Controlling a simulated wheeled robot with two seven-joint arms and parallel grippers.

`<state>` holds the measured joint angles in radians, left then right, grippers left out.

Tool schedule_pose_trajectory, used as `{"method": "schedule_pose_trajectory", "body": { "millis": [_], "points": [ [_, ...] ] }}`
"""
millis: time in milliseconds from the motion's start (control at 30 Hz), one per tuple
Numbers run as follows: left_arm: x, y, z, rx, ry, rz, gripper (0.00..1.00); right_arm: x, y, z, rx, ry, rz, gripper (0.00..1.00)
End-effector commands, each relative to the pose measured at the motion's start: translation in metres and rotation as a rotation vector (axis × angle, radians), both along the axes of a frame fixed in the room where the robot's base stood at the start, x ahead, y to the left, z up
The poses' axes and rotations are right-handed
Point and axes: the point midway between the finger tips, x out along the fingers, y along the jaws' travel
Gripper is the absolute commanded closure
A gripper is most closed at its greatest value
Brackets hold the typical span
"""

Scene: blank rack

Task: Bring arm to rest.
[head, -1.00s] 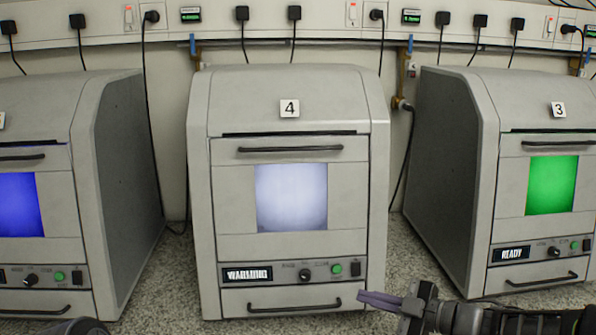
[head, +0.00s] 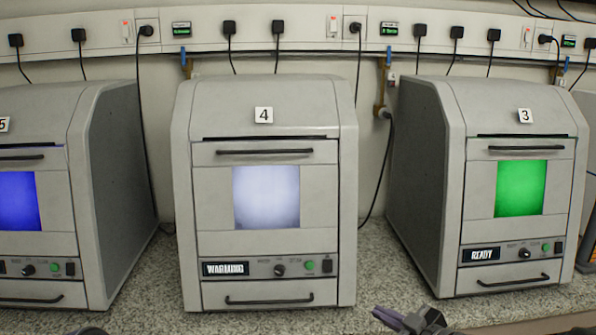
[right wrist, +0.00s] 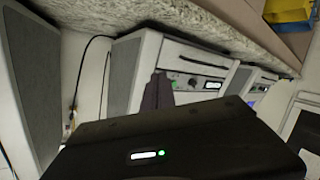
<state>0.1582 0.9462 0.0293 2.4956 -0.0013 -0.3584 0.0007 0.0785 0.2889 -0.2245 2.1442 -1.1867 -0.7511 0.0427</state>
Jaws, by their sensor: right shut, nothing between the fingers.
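My right gripper (head: 390,316) shows at the bottom edge of the head view, right of centre. Its narrow purple-grey fingers are shut and empty. It is in front of the counter between machine 4 (head: 186,205) and machine 3 (head: 453,210), apart from both. In the right wrist view the shut fingers (right wrist: 157,92) stand up over the dark gripper body, with a machine's control panel behind them. A dark rounded part of my left arm shows at the bottom left of the head view, but my left gripper is not seen.
Machine 4 has a pale lit window and a "WARMING" display. Machine 3 glows green and reads "READY". Machine 5 (head: 108,190) glows blue at the left. The speckled counter (head: 372,262) is bare between machines. A yellow bin (right wrist: 288,14) shows in the right wrist view.

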Motion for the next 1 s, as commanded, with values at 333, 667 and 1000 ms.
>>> {"method": "schedule_pose_trajectory", "body": {
  "millis": [333, 667, 1000],
  "points": [
    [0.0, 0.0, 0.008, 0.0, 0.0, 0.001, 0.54, -0.083, 0.031, -0.197, 0.257, 0.669, -0.405, 1.0],
    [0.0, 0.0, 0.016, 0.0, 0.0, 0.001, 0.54, -0.279, 0.096, -0.321, 0.325, 1.328, -0.68, 1.0],
    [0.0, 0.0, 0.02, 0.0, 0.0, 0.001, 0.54, -0.334, 0.118, -0.338, 0.303, 1.464, -0.675, 1.0]
  ]
}}
